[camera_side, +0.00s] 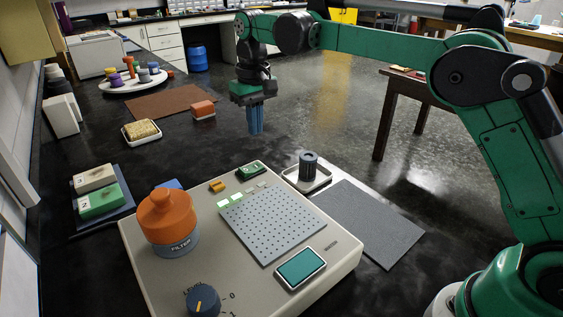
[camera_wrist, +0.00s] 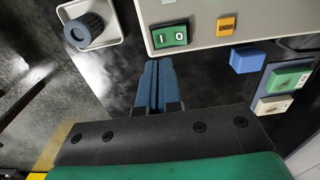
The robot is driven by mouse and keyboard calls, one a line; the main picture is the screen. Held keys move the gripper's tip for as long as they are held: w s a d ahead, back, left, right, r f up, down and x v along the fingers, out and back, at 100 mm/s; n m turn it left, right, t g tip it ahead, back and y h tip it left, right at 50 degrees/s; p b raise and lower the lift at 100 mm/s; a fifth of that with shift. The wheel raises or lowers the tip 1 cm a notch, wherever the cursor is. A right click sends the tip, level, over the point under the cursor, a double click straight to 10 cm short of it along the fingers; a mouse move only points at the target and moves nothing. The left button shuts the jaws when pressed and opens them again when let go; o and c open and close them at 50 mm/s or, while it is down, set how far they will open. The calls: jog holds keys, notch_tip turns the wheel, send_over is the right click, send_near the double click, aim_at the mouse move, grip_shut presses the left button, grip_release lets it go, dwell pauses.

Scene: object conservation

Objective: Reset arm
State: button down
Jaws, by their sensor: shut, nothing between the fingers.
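My gripper (camera_side: 256,121) hangs from my green arm above the dark bench, with its blue fingers pointing down. In the wrist view my gripper (camera_wrist: 154,69) shows its blue fingers together with nothing between them. It is apart from every object. In the side view the beige console (camera_side: 153,268) stands below and nearer the camera, with an orange filter bottle (camera_side: 166,216) on its left side. The console's edge also shows in the wrist view (camera_wrist: 204,18).
A dark knob-like cylinder (camera_side: 308,165) stands on a white tray (camera_side: 292,180) beside a grey mat (camera_side: 372,222). An orange block (camera_side: 203,108), a sponge on a dish (camera_side: 142,129) and numbered blocks (camera_side: 96,190) lie left. A round tray (camera_side: 118,87) of several colored pieces stands behind. Bench around the gripper is clear.

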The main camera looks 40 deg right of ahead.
jog(key=s+d+t, duration=0.2)
jog(key=s+t, duration=0.1)
jog(key=s, duration=0.6)
jog(key=s+d+f+t, duration=0.1)
jog(key=s+d+t, duration=0.2)
jog(key=s, duration=0.6)
jog(key=shift+s+f+t, duration=0.15)
jog(key=shift+s+t, duration=0.2)
jog(key=shift+t, duration=0.15)
